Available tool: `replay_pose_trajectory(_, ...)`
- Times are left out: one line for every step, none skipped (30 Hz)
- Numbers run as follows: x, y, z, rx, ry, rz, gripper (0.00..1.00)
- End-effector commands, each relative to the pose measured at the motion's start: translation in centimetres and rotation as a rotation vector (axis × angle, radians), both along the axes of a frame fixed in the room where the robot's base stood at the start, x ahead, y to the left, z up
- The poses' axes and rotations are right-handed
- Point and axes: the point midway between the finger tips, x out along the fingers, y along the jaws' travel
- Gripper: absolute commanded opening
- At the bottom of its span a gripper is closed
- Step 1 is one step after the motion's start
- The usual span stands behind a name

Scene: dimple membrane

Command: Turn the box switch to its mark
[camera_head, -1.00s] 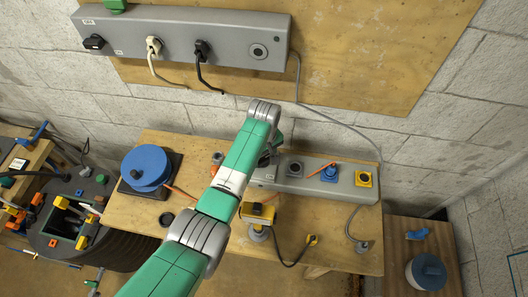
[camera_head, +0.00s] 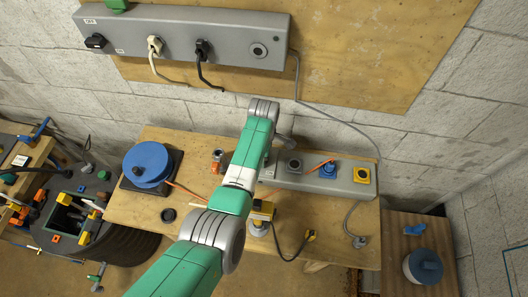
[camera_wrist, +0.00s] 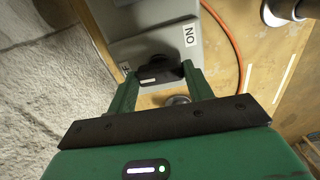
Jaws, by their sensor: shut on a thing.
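The grey box (camera_head: 345,184) lies on the wooden table against the wall, and its left end is behind my arm in the head view. In the wrist view the box (camera_wrist: 150,18) fills the top middle. Its black switch knob (camera_wrist: 158,67) sits at the near end, between my green fingers. A white ON label (camera_wrist: 190,36) is right of the knob, and a second small label is left of it, partly cut off. My gripper (camera_wrist: 160,73) is shut on the knob. In the head view the knob and fingertips are hidden.
A grey socket box (camera_head: 185,38) with plugged cords hangs on the wall. A blue cable reel (camera_head: 147,164) stands left on the table. An orange cable (camera_wrist: 238,45) runs beside the box.

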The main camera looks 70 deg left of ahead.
Motion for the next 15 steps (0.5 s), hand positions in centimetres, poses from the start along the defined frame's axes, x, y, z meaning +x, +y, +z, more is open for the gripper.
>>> replay_pose_trajectory(0.05, 0.06, 0.21, 0.001, -0.001, 0.015, 0.28)
replay_pose_trajectory(0.04, 0.07, 0.21, 0.001, -0.001, 0.022, 0.28)
replay_pose_trajectory(0.05, 0.08, 0.22, 0.001, 0.0, 0.031, 0.28)
replay_pose_trajectory(0.05, 0.08, 0.22, 0.001, 0.0, 0.038, 0.28)
replay_pose_trajectory(0.05, 0.08, 0.23, 0.001, 0.0, 0.043, 0.28)
replay_pose_trajectory(0.05, 0.08, 0.23, 0.001, 0.0, 0.049, 0.28)
replay_pose_trajectory(0.05, 0.09, 0.24, 0.002, 0.0, 0.052, 0.28)
replay_pose_trajectory(0.05, 0.09, 0.24, 0.002, 0.0, 0.055, 0.28)
replay_pose_trajectory(0.04, 0.09, 0.25, 0.002, 0.0, 0.058, 0.28)
replay_pose_trajectory(0.04, 0.09, 0.25, 0.002, 0.0, 0.059, 0.28)
replay_pose_trajectory(0.04, 0.09, 0.26, 0.002, 0.0, 0.06, 0.28)
replay_pose_trajectory(0.05, 0.1, 0.26, 0.002, 0.0, 0.061, 0.28)
replay_pose_trajectory(0.04, 0.11, 0.26, 0.002, 0.0, 0.062, 0.28)
replay_pose_trajectory(0.04, 0.11, 0.27, 0.002, 0.0, 0.062, 0.28)
replay_pose_trajectory(0.04, 0.11, 0.27, 0.002, 0.0, 0.062, 0.28)
